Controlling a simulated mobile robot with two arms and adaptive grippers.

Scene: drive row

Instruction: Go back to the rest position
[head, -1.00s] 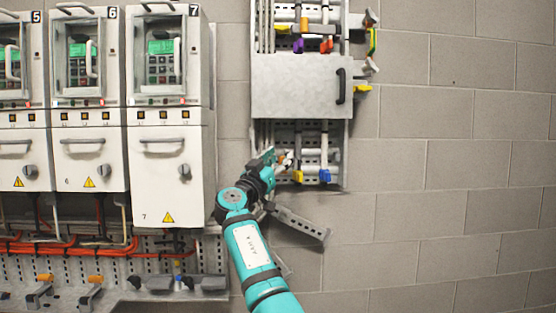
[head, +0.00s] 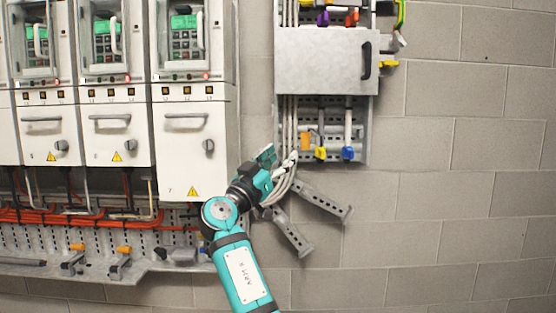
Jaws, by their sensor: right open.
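My right arm, teal and dark, comes up from the bottom centre of the head view. Its right gripper (head: 276,164) is open, just below and left of the open lower part of the wall panel (head: 330,112). The gripper is small, seen partly from behind, and overlaps pale cables there. I see nothing held in it, and I cannot tell whether it touches the cables. My left gripper is out of view.
White drive cabinets (head: 193,150) stand left of the arm. A grey cover with a dark handle (head: 326,60) is on the panel. Two grey brackets (head: 320,201) stick out below the gripper. A perforated tray with orange cables (head: 75,212) runs lower left. The wall (head: 450,190) at right is bare.

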